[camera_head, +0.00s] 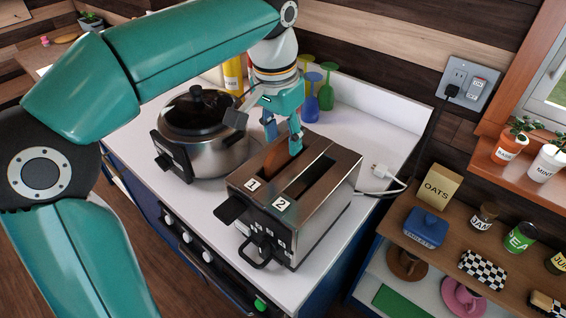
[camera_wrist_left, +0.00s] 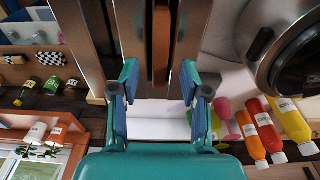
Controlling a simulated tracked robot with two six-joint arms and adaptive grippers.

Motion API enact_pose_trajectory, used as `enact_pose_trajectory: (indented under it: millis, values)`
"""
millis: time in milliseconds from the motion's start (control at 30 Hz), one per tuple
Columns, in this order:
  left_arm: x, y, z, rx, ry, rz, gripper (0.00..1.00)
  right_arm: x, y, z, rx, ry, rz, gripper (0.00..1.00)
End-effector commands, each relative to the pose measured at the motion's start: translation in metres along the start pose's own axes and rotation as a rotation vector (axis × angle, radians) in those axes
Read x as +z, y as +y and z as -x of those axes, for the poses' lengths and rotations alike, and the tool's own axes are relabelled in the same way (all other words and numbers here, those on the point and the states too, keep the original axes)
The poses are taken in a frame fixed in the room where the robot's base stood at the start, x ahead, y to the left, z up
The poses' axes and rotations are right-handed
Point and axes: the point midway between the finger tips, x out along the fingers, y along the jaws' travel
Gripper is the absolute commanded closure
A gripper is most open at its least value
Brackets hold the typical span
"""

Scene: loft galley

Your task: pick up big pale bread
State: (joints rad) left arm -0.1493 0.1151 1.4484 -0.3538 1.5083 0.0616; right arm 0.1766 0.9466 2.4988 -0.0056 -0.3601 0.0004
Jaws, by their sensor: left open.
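A two-slot toaster (camera_head: 318,215) stands on the white counter, its slots labelled 1 and 2. An orange-brown bread slice (camera_head: 272,160) stands in slot 1, only its upper edge showing; it also shows in the left wrist view (camera_wrist_left: 161,45). It is the only bread I can make out, and I cannot tell whether it is big or pale. Slot 2 looks dark and empty. My left gripper (camera_head: 283,132) points down at the far end of slot 1. In the left wrist view, its open fingers (camera_wrist_left: 156,90) are spread, with the slice's line between them. My right gripper is out of view.
A lidded pot (camera_head: 205,140) stands close left of the toaster. Coloured goblets (camera_head: 326,92) and bottles (camera_wrist_left: 252,135) stand behind. A white plug (camera_head: 379,170) and cord lie to the right. A lower shelf holds an oats box (camera_head: 438,188) and jars.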

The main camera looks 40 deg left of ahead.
Motion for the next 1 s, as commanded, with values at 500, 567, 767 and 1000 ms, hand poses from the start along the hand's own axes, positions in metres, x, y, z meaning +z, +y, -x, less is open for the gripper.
enact_pose_trajectory:
  millis: [500,567,767,1000]
  values:
    - [0.000,0.000,-0.026,0.000,0.000,0.000,0.54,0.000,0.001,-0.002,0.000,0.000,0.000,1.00]
    - [0.000,0.000,-0.026,0.000,0.000,0.000,0.54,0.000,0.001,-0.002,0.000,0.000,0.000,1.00]
    - [0.001,0.000,-0.028,0.000,0.000,-0.001,0.54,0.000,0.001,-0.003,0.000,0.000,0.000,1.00]
    - [0.001,0.000,-0.031,0.000,0.001,-0.001,0.54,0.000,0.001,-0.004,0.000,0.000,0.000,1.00]
